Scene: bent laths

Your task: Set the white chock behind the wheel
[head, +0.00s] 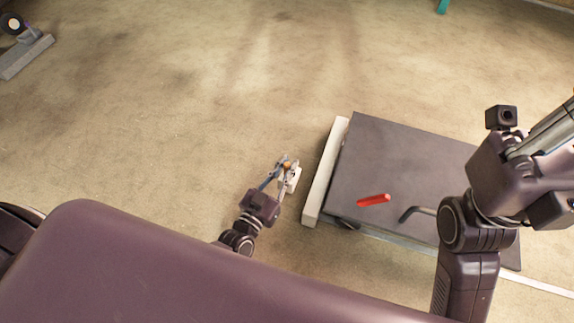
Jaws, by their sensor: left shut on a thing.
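My left gripper (287,168) is low over the floor, left of the cart's cream end bar, and shut on the white chock (294,181). The chock is small, partly covered by the fingers, with a small orange spot beside it. I cannot tell whether it touches the floor. The cart has a dark grey flat deck (400,150). A dark wheel (348,224) shows partly under its near left corner, to the right of and nearer than the chock; the deck hides the other wheels. My right arm stands over the deck's right side; its fingers are not visible.
The cream end bar (325,172) stands between the chock and the deck. A red piece (373,200) and a dark bent handle (412,212) are at the deck's near side. A grey stand (25,55) is far left. The floor left of the cart is clear.

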